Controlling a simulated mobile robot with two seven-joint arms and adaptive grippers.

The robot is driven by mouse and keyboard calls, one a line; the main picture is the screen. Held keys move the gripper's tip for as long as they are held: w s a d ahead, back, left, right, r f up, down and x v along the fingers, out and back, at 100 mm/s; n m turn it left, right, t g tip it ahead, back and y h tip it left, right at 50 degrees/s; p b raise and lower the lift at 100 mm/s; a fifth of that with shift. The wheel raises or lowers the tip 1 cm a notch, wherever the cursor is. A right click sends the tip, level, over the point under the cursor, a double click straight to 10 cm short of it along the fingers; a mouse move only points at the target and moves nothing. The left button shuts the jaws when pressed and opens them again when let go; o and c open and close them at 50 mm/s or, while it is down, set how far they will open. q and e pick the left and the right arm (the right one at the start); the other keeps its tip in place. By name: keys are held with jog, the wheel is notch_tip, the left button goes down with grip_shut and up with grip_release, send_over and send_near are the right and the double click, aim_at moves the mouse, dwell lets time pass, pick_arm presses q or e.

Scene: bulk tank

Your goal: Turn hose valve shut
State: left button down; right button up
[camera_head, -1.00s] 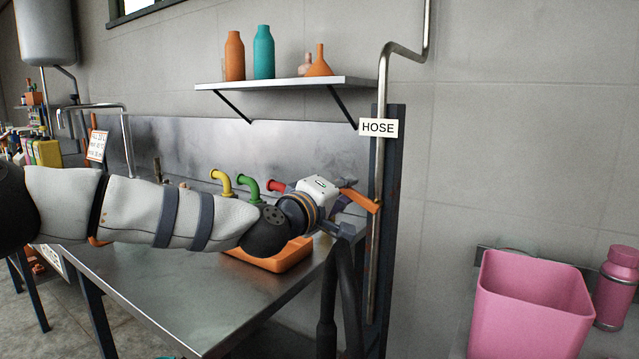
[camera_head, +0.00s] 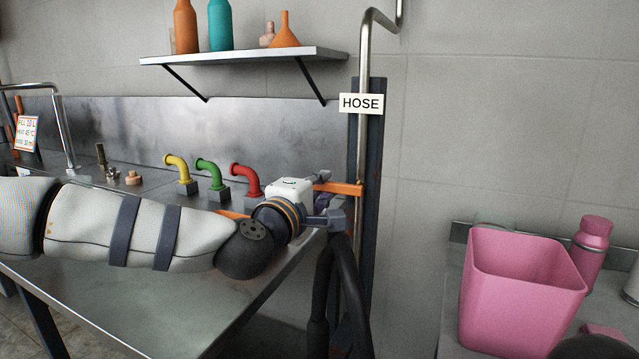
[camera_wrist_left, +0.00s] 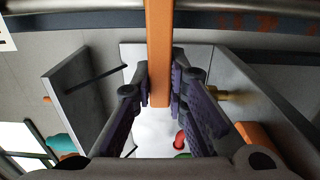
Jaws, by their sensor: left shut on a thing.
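The hose valve's orange lever (camera_head: 342,188) sticks out to the left from the upright metal pipe (camera_head: 365,60), under the white HOSE sign (camera_head: 361,104). The lever lies about level, across the pipe. My left gripper (camera_head: 328,196) is at the lever's free end, left of the pipe, shut on it. In the left wrist view the lever (camera_wrist_left: 159,45) runs down between the two dark finger pads of the gripper (camera_wrist_left: 160,85). The valve body behind the lever is hard to make out. My right gripper is not in view.
A steel table (camera_head: 120,312) lies below my left arm, with yellow, green and red taps (camera_head: 246,180) behind it. A shelf (camera_head: 250,55) with bottles is above. A black hose (camera_head: 345,290) hangs below the gripper. A pink bin (camera_head: 520,290) stands at the right.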

pick_arm(q)
jog(key=c, duration=1.6)
grip_release()
jog(key=shift+d, duration=0.1)
jog(key=shift+o, duration=0.2)
jog(key=v, duration=1.2)
